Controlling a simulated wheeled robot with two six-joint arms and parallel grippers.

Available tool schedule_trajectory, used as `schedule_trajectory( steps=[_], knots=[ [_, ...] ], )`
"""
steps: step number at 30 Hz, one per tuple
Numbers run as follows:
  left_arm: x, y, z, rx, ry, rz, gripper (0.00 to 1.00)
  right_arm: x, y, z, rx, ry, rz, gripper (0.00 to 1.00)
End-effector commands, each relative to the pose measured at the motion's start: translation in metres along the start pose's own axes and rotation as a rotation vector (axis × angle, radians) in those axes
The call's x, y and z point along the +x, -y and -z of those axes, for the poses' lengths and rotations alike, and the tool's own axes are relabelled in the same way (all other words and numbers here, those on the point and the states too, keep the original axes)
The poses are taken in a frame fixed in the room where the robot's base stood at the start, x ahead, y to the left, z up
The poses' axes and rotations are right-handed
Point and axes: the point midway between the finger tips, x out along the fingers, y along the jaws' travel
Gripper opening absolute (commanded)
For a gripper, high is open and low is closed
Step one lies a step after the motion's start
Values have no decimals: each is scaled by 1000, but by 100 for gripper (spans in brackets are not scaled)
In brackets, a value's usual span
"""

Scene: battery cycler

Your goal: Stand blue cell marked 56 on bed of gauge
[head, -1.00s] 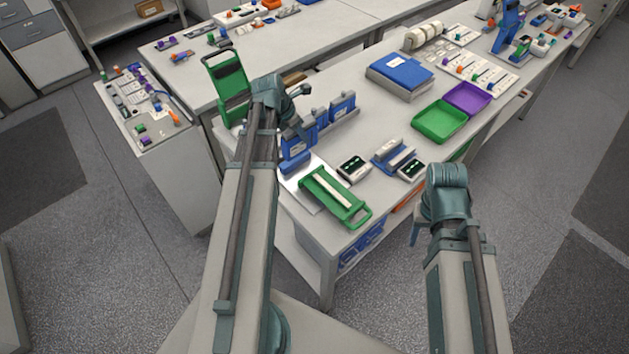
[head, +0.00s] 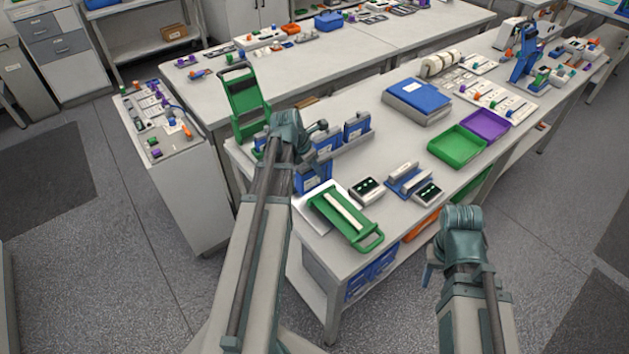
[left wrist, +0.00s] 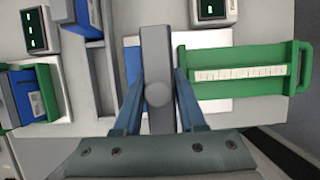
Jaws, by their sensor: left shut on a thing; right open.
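My left gripper (left wrist: 158,105) is shut on a narrow thing, seen from above as a grey bar with a round spot. In the head view a blue cell (head: 313,179) shows under this gripper, over the white plate (head: 307,212); its number is unreadable and its contact with the plate is unclear. A green frame with a ruled white strip (head: 345,207) lies beside it and looks like the gauge; it also shows in the left wrist view (left wrist: 239,74). My right gripper (head: 430,277) is mostly hidden behind its wrist, off the table's front edge; it is open.
Blue cells (head: 357,127) stand in a grey rack behind my left gripper. A green upright carrier (head: 245,100) is at the table's left end. Small dark-screened meters (head: 367,190) stand right of the frame. Green (head: 457,147) and purple trays lie farther right.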

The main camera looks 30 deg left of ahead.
Motion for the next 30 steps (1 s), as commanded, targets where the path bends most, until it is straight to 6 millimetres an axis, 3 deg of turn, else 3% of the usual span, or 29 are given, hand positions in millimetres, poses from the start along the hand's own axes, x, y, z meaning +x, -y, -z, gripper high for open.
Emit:
schedule_trajectory(
  steps=[5, 13, 26, 27, 30],
  knots=[
    [8, 0, 3, 0, 1, 0, 0, 8, 1, 0, 0, 0, 0, 50],
    [34, 0, 14, 0, 1, 1, 0, 37, 4, 2, 1, 0, 0, 50],
    [37, 0, 15, 0, 1, 1, 0, 39, 4, 2, 1, 0, 0, 50],
    [37, 0, 15, 0, 0, 1, 42, 40, 4, 2, 1, 0, 0, 50],
    [36, 0, 15, 0, 0, 1, 60, 39, 4, 2, 1, 0, 0, 50]
  ],
)
